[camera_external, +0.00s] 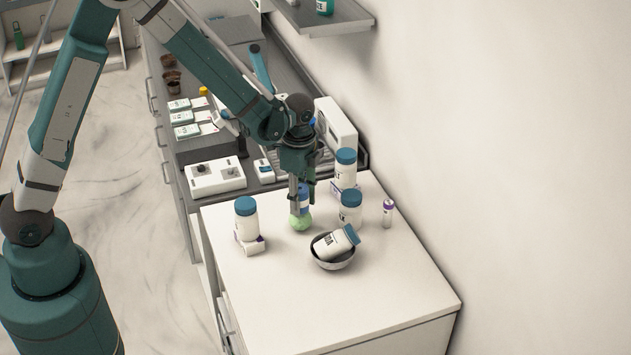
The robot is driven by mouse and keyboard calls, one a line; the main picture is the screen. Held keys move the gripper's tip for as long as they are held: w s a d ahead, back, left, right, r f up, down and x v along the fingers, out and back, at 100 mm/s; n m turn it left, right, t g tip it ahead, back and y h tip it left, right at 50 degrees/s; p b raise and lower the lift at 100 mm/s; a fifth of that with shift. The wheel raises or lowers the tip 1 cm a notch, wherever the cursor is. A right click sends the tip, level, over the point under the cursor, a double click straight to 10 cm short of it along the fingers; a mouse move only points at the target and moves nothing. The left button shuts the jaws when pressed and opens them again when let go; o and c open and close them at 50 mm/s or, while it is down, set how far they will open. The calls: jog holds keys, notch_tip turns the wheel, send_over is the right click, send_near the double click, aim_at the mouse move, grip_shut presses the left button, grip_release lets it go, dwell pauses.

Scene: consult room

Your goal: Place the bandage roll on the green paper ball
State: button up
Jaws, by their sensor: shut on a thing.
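The green paper ball (300,223) lies on the white counter (290,300), directly below my gripper (302,203). My gripper points down and is shut on a small blue-and-white thing, which looks like the bandage roll (304,198). The fingers hide part of it. It appears right above the ball, but I cannot tell whether it touches the ball.
A metal bowl (333,263) holds a tilted white bottle (335,243). Blue-capped bottles stand at left (246,222), right (350,210) and behind (345,170). A small purple-capped vial (388,213) stands at right. The counter's front is clear.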

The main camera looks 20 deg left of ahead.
aim_at(300, 188)
jog(key=shift+f, duration=0.3)
jog(key=shift+f, duration=0.15)
jog(key=o, duration=0.8)
jog(key=shift+r, duration=0.2)
jog(key=shift+r+b, duration=0.5)
jog(key=shift+r, duration=5.5)
